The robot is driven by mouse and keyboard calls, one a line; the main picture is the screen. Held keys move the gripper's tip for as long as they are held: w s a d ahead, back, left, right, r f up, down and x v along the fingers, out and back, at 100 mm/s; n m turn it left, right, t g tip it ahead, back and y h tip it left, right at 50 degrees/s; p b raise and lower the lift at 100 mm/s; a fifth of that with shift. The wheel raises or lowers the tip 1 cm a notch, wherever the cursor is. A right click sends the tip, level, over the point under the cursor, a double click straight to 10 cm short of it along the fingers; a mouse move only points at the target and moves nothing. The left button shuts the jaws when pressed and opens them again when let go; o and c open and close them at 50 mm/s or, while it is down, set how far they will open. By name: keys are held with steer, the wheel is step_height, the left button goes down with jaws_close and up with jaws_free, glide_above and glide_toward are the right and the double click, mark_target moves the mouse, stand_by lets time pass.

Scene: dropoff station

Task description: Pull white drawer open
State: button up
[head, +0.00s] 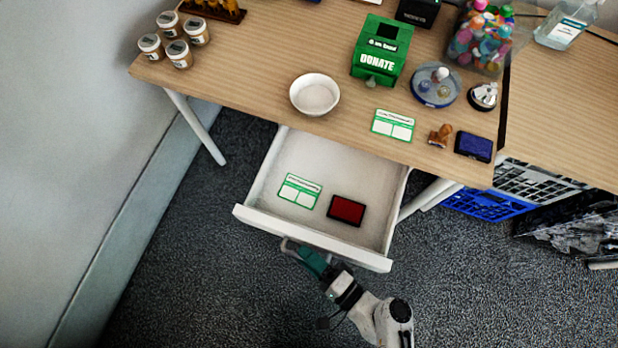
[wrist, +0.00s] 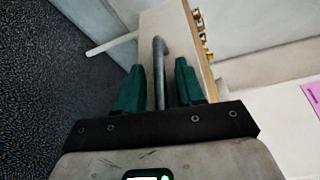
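The white drawer (head: 265,195) is pulled well out from under the wooden table in the head view. Inside it lie a green-and-white card (head: 300,191) and a dark red pad (head: 346,210). Its grey bar handle (wrist: 159,72) is on the front panel (head: 310,238), which also shows in the wrist view (wrist: 172,28). My gripper (head: 303,252) is at the handle, at the drawer front. In the wrist view its two green fingers (wrist: 160,68) stand on either side of the handle, with a small gap visible on each side.
The table (head: 250,60) carries a white bowl (head: 314,94), a green donation box (head: 381,49), several jars (head: 179,54) and an ink pad (head: 473,146). A wall (head: 80,150) stands at the left. Crates (head: 490,203) sit at the right. The carpet (head: 200,280) before the drawer is clear.

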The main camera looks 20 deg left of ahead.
steer(key=shift+d, duration=0.15)
steer(key=b+v, duration=0.1)
steer(key=v, duration=0.9)
steer(key=shift+s+d, duration=0.15)
steer(key=shift+d, duration=0.1)
